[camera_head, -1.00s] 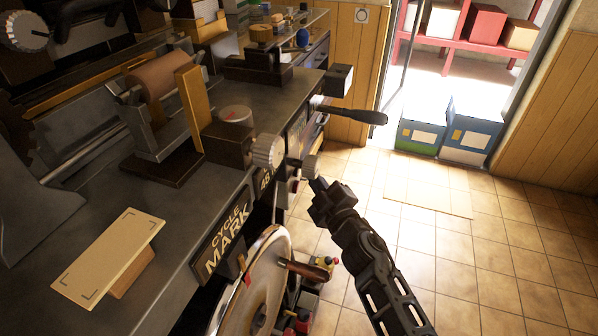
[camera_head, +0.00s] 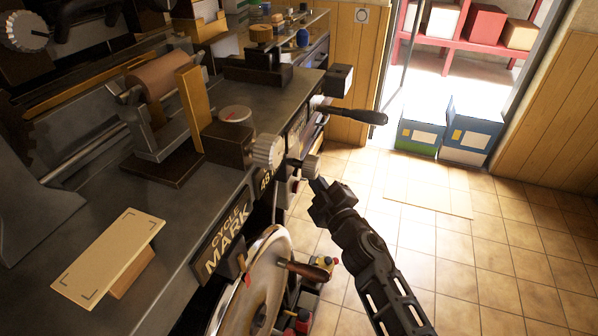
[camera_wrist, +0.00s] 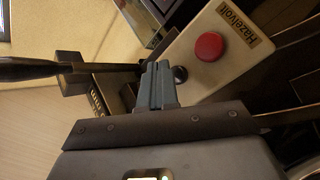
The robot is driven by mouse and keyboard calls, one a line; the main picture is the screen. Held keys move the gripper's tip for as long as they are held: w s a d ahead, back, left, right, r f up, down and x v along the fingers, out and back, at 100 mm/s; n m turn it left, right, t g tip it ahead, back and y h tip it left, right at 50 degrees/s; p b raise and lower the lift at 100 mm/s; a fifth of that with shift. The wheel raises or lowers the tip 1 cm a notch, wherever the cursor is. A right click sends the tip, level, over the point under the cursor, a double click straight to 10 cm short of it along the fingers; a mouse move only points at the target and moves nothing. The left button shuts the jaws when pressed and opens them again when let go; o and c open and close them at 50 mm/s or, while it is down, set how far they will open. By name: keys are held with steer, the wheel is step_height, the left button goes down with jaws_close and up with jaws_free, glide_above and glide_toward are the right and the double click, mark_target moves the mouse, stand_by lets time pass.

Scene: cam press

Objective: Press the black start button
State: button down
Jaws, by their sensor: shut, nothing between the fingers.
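The black button (camera_wrist: 180,74) shows in the wrist view as a small dark round knob on a pale control box (camera_wrist: 222,62) labelled "Hazelvolt". A larger red button (camera_wrist: 209,46) sits beside it on the same face. My gripper (camera_wrist: 160,70) is shut and empty, its fingertips just left of the black button in the picture. A small gap shows there, but I cannot tell the depth or whether they touch. In the head view my gripper (camera_head: 316,190) is beside the machine's front edge, and the black button cannot be made out there.
A black lever (camera_head: 352,115) sticks out from the machine front above my gripper. A ridged knob (camera_head: 268,151) and a large handwheel (camera_head: 256,285) with a wooden handle (camera_head: 305,270) are nearby. The tiled floor (camera_head: 480,240) to the right is clear.

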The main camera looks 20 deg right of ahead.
stand_by(0.4)
steer(key=shift+w+a, duration=0.3)
steer(key=shift+a, duration=0.05)
steer(key=shift+w+a+b, duration=0.3)
steer(key=shift+a+b, duration=0.05)
steer(key=shift+a, duration=0.1)
stand_by(0.8)
steer(key=shift+s+d, duration=0.15)
steer(key=shift+s+d+p, duration=0.45)
steer(key=shift+d+p, duration=0.1)
steer(key=shift+d, duration=0.1)
steer(key=shift+d, duration=0.1)
steer(key=shift+s+d+p, duration=0.75)
steer(key=shift+d, duration=0.25)
steer(key=shift+s+d+p, duration=0.7)
steer(key=shift+d, duration=0.25)
steer(key=shift+s, duration=0.1)
